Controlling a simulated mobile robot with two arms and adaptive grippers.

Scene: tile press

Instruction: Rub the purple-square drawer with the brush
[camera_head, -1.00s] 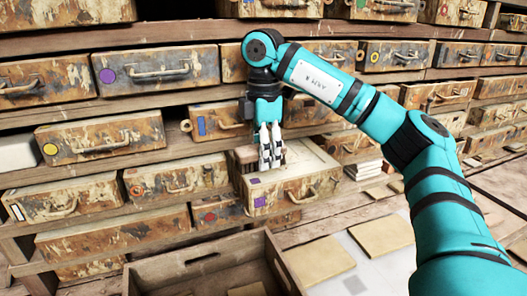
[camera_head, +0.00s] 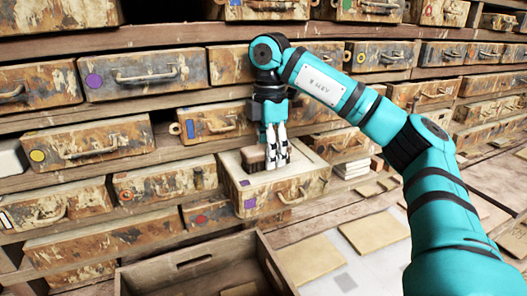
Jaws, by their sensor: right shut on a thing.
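The purple-square drawer (camera_head: 290,190) sticks out from the shelf in the middle of the view. It has a pale top, a worn front with a handle, and purple squares at its left corner. My right gripper (camera_head: 277,160) is over the drawer's top, shut on the brush (camera_head: 253,159). The brush's brown block shows left of the fingers, at the drawer's top surface; the fingers hide the rest of it. I cannot tell whether its underside touches the top. My left gripper is not in view.
Neighbouring drawers include one with a purple circle (camera_head: 135,75) and one with a yellow circle (camera_head: 90,145). Flat tan tiles (camera_head: 375,230) lie at the right. A white stack (camera_head: 352,168) sits beside the drawer.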

